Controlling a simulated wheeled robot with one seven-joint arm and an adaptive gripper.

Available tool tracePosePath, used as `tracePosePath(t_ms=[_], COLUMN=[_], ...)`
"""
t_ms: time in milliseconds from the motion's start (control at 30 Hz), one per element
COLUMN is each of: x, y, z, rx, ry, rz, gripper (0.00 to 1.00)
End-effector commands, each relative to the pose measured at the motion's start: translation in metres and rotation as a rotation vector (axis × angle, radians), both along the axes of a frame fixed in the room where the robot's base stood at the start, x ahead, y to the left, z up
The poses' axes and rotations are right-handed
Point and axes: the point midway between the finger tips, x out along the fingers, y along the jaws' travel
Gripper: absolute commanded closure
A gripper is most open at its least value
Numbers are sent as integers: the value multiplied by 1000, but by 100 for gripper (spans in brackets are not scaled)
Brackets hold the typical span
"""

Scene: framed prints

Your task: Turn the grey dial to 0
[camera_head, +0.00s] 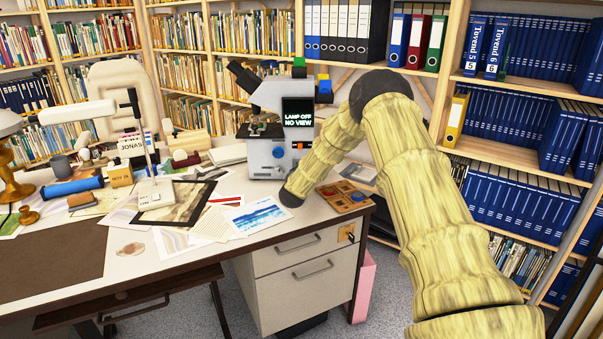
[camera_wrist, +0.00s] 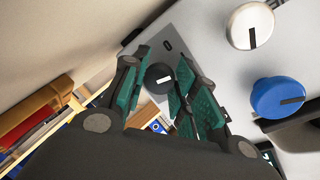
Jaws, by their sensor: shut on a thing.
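The grey dial (camera_wrist: 153,75), dark and round with a short white mark, sits between my fingers in the wrist view. Its mark lies nearly sideways, and a small dark sign, perhaps a 0, is on the pale panel (camera_wrist: 205,55) above it. My gripper (camera_wrist: 158,86) has its green-padded fingers on both sides of the dial and is shut on it. The microscope (camera_head: 268,110) stands on the desk in the head view, with a screen (camera_head: 297,112) reading "LAMP OFF NO VIEW". My arm reaches down beside it; the fingers and the grey dial cannot be made out there.
A white dial (camera_wrist: 250,25) and a blue dial (camera_wrist: 277,97) stick out to the right of my fingers. A wooden board with coloured pieces (camera_head: 345,197) lies near the desk's right edge. Papers and prints (camera_head: 258,215) cover the desk front.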

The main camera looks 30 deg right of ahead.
Motion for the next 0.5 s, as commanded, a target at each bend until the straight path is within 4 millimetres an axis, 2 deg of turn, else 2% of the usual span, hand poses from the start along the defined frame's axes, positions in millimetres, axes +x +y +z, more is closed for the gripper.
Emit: tracePosePath(t_ms=[400, 433, 500], x=[0, 0, 0], y=[1, 1, 1], z=[-2, -2, -2], rx=[-4, -3, -3], ry=[6, 7, 7], rz=[1, 2, 2], gripper=[95, 68, 55])
